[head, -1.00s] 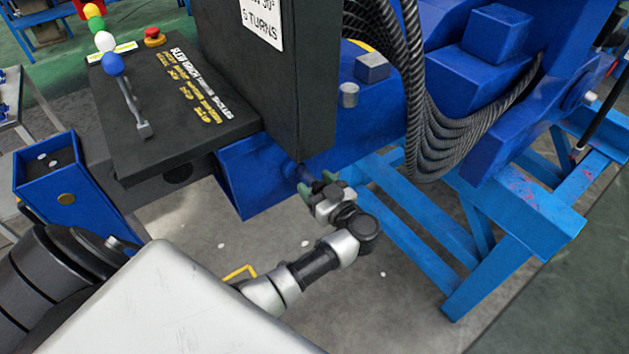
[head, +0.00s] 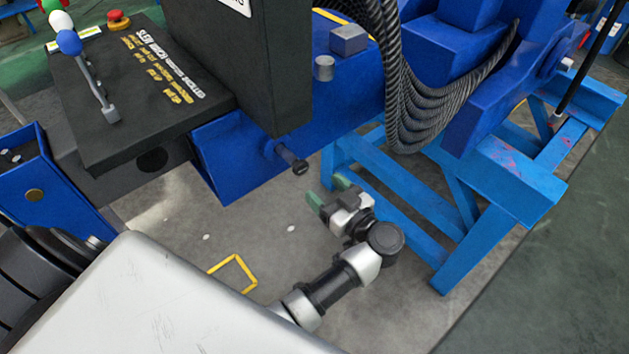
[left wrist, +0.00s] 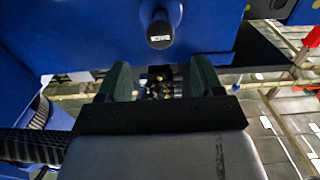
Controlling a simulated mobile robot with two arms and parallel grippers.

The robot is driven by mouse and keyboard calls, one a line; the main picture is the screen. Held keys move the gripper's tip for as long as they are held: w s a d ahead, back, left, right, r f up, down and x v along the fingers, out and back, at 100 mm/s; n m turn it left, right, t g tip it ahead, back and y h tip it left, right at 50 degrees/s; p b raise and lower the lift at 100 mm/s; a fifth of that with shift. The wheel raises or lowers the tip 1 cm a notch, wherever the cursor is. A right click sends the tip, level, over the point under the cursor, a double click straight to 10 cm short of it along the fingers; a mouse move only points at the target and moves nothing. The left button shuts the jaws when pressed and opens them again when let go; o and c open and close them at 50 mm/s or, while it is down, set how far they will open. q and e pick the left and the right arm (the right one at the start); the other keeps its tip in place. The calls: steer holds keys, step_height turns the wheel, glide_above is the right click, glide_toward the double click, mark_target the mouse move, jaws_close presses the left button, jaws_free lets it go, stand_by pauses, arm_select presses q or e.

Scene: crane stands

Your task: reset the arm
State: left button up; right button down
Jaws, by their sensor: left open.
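My left gripper (head: 328,194) has green fingertips, spread apart with nothing between them. It is in the middle of the head view, below and to the right of a short dark round knob (head: 293,161), and apart from it. The knob sticks out of the blue machine body (head: 238,160). In the left wrist view the open fingers (left wrist: 161,82) point toward the blue body, and the knob (left wrist: 160,34) with a small label shows above the gap between them. My right gripper is not in view.
A black control panel (head: 115,125) with a lever (head: 97,85) and red button (head: 118,19) is at upper left. A blue frame stand (head: 490,185) is to the right of my gripper. A hose bundle (head: 420,110) hangs above. Bare floor (head: 255,230) lies left of the gripper.

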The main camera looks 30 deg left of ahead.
arm_select(q)
steer(key=shift+s+d, duration=0.15)
steer(key=shift+d, duration=0.1)
stand_by(0.3)
steer(key=s+d+f+m+t+h, duration=0.1)
steer(key=s+f+m+t+h, duration=0.15)
steer(key=f+m+h, duration=0.55)
steer(key=s+d+f+m+t+h, duration=0.2)
steer(key=s+f+h, duration=0.1)
steer(key=f, duration=0.9)
steer(key=s+d+f+m+t+h, duration=0.1)
steer(key=s+f+m+t+h, duration=0.2)
steer(key=f+m+h, duration=0.5)
steer(key=s+a+f+g, duration=0.3)
steer(key=s+f, duration=0.3)
steer(key=s, duration=0.4)
steer(key=s+a+f+n+g+y, duration=0.1)
steer(key=s+a+f+g, duration=0.2)
steer(key=s+f+g, duration=0.3)
steer(key=s+a+f+n+g+y, duration=0.1)
steer(key=s+f+g, duration=0.3)
steer(key=s, duration=1)
step_height(320, 180, down, 3)
steer(key=shift+s+a+f, duration=0.1)
steer(key=shift+s+a, duration=0.2)
steer(key=shift+a, duration=0.6)
